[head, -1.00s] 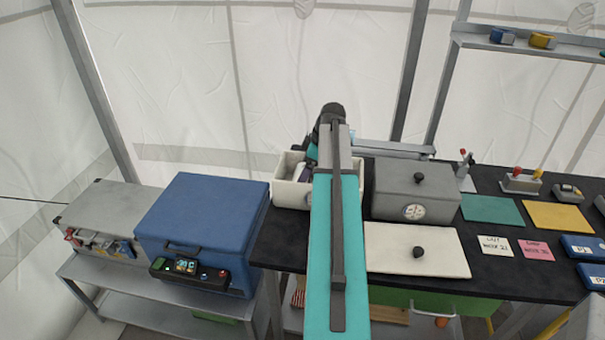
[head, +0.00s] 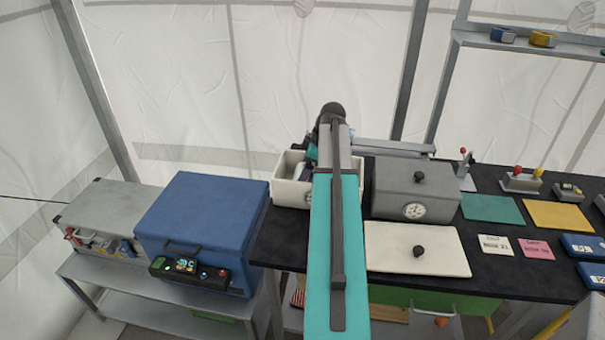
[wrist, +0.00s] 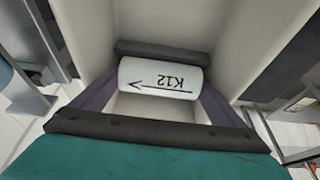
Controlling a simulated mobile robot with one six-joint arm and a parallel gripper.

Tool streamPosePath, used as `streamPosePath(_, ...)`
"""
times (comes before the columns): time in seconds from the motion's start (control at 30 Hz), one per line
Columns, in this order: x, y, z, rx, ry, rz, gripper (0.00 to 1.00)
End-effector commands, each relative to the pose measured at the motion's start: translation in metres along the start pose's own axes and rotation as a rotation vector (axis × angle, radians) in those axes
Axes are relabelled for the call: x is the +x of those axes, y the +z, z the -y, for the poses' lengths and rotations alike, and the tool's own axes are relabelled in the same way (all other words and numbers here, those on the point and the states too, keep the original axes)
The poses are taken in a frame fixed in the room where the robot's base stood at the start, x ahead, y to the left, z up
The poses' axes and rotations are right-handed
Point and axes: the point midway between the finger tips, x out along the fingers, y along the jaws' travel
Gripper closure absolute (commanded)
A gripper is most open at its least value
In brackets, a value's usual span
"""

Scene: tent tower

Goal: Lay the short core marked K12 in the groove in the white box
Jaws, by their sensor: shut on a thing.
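The short core marked K12 (wrist: 160,77) is a white cylinder with black lettering, upside down in the wrist view, and an arrow pointing left. My gripper (wrist: 160,88) is shut on it, with a dark finger at each end of the core. The core lies level across the picture, inside the white box (wrist: 165,18). A dark bar (wrist: 163,49) runs just beyond the core. I cannot tell whether the core touches the groove. In the head view the open white box (head: 291,194) stands at the table's left end, and my arm hides part of it.
A grey lidded box with a dial (head: 414,188) stands just right of the white box. A white lid with a black knob (head: 417,249) lies in front of it. A blue cooler (head: 201,225) stands to the left. Green (head: 492,209) and yellow mats lie to the right.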

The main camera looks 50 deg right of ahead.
Motion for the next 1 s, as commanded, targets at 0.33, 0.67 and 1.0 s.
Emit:
streamPosePath(0.33,0.002,0.001,0.0,0.0,0.0,0.0,0.0)
streamPosePath(0.67,0.0,0.001,0.0,0.0,0.001,0.0,0.0)
streamPosePath(1.0,-0.025,0.002,-0.001,0.001,0.003,0.0,0.0)
